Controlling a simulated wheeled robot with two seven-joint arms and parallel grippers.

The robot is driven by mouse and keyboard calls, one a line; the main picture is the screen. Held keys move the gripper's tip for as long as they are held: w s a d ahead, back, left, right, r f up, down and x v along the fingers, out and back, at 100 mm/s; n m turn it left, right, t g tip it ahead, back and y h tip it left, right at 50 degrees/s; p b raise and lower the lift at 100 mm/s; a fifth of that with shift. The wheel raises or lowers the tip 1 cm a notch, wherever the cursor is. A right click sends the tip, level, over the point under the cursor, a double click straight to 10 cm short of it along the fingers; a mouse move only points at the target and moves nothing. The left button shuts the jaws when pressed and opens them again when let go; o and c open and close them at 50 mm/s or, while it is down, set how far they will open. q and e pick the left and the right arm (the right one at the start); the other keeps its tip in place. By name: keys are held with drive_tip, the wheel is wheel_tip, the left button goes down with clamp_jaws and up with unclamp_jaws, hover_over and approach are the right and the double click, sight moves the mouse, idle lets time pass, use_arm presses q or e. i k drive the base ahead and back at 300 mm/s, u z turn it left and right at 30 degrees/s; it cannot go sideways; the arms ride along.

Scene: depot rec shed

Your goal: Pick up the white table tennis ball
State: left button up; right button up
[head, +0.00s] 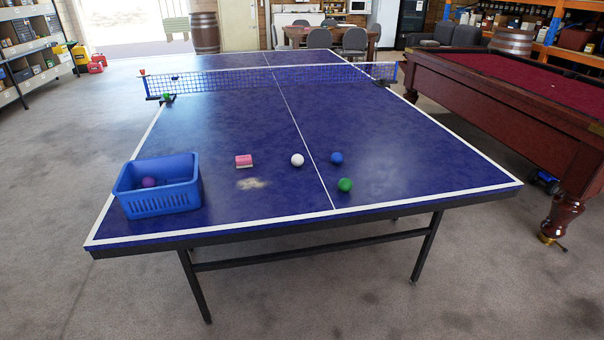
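The white table tennis ball (297,160) rests on the blue table tennis table (245,112), a little left of the white centre line. A blue ball (336,158) lies to its right, across the line. A green ball (345,184) lies nearer the front edge, also right of the line. Neither of my grippers shows in the head view.
A blue basket (162,202) with a purple ball (149,182) inside stands at the table's front left corner. The net (270,79) crosses farther back. A pool table (500,100) stands right. The floor in front is clear.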

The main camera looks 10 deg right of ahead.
sight(297, 160)
drive_tip(key=z, duration=0.3)
drive_tip(key=i, duration=1.25)
drive_tip(key=u, duration=0.7)
